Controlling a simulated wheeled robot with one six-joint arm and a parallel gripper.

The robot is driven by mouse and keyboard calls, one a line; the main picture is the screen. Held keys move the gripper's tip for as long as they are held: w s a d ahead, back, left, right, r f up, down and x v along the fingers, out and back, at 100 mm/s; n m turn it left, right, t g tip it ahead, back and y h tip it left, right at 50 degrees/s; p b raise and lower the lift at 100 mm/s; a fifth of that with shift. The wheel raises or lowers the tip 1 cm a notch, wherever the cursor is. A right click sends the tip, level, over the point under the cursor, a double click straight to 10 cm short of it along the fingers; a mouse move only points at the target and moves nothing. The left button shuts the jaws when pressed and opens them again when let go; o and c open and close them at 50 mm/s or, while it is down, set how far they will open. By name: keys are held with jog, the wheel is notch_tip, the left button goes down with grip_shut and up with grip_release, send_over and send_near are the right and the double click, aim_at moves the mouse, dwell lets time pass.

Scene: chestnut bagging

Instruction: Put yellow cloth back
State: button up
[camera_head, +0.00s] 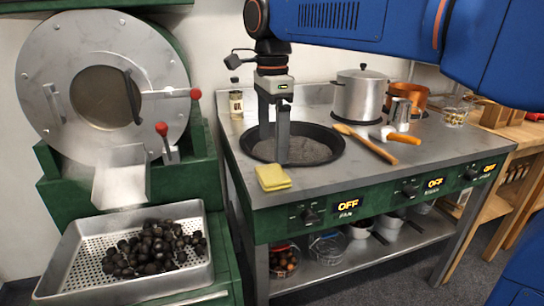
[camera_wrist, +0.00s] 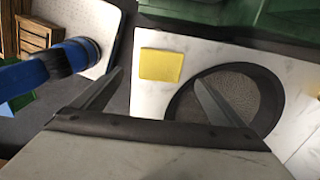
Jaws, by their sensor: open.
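The yellow cloth (camera_head: 272,177) lies folded on the metal worktop near its front left corner, just in front of the round dark pan. In the wrist view the yellow cloth (camera_wrist: 161,65) lies flat near the worktop edge, between my two spread fingers and beyond them. My gripper (camera_head: 274,160) points down over the left part of the pan, behind the cloth, and is empty. In the wrist view my gripper (camera_wrist: 158,82) has its fingers wide apart, and the right finger overlaps the pan. The cloth is apart from my fingers.
The dark pan (camera_head: 325,147) is set in the worktop. A bottle (camera_head: 236,104) stands behind left, a lidded pot (camera_head: 359,96) behind right. A wooden spoon (camera_head: 362,143) and an orange-handled tool (camera_head: 405,138) lie to the right. A perforated tray (camera_head: 78,236) of dark chestnuts sits left, below the roaster (camera_head: 48,75).

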jog(key=shift+r, duration=2.35)
jog(key=s+d+f+n+t, duration=0.1)
jog(key=s+d+f+n, duration=0.1)
jog(key=d, duration=0.3)
jog(key=s+d+f+n, duration=0.2)
jog(key=d+f, duration=0.1)
jog(key=d, duration=0.2)
jog(key=s+d+f+n+t, duration=0.2)
jog(key=s+d+f+n, duration=0.3)
jog(key=s+d+f, duration=0.3)
jog(key=s+d+f+n+t, duration=0.1)
jog(key=s+d+f+n, duration=0.4)
jog(key=f, duration=0.8)
jog(key=s+d, duration=0.3)
jog(key=d, duration=0.1)
jog(key=shift+s+f+n+t, duration=0.2)
jog(key=shift+s+n+t, duration=0.15)
jog(key=shift+n+t, duration=0.05)
